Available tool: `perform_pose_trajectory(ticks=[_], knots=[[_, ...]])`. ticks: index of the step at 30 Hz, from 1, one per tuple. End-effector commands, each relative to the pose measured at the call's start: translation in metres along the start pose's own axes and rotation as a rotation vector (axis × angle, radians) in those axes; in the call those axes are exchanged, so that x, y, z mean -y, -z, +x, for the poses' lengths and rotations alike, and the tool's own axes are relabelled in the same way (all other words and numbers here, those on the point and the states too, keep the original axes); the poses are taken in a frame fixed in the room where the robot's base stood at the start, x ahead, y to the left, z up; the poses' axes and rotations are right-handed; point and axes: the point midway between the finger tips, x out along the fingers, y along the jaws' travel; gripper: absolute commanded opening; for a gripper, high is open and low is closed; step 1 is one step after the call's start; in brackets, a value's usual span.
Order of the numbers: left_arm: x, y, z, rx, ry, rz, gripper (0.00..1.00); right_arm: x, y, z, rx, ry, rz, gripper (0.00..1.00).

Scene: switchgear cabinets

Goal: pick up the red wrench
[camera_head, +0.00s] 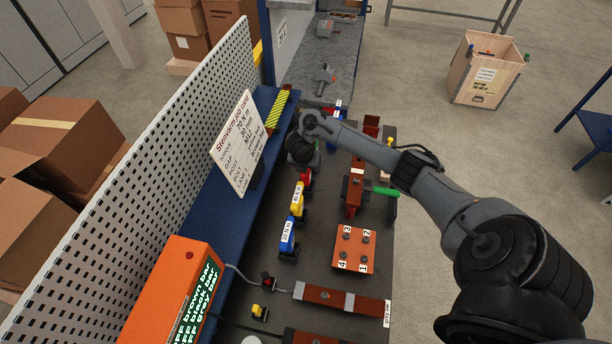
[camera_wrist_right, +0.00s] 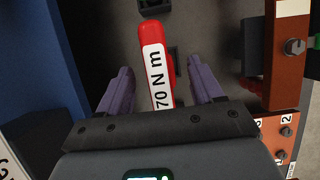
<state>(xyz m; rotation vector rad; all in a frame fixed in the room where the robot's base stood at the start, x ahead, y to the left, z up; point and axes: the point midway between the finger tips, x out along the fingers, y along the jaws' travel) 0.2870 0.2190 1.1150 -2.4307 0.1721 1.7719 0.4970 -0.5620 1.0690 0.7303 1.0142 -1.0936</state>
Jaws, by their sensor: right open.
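The red wrench (camera_wrist_right: 152,50) stands in the right wrist view with a white label reading "70 N m" on its handle. In the head view only a small red part of it (camera_head: 306,178) shows below my right gripper (camera_head: 301,150), which hides the rest. In the wrist view the two fingers of my right gripper (camera_wrist_right: 159,68) are apart, one on each side of the red handle. There is a visible gap on both sides. My left gripper is not in view.
A yellow wrench (camera_head: 297,199) and a blue wrench (camera_head: 287,236) stand in line nearer the front. An orange block with numbered bolts (camera_head: 354,249) and a brown bracket (camera_head: 354,190) lie to the right. A blue shelf edge with a sign (camera_head: 240,143) runs along the left.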

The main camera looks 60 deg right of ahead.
Motion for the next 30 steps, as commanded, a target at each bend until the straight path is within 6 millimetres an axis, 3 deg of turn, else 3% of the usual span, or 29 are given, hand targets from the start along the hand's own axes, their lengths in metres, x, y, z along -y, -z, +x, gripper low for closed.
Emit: perform_pose_trajectory(ticks=[7, 17, 30], knots=[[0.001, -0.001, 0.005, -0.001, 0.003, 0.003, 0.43, 0.000, 0.001, 0.029, 0.001, 0.001, 0.000, 0.66], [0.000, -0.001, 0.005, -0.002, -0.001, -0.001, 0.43, 0.000, 0.001, 0.032, 0.002, -0.001, -0.001, 0.64], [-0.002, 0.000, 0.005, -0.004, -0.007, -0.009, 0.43, 0.000, 0.001, 0.032, 0.002, -0.001, -0.001, 0.00]])
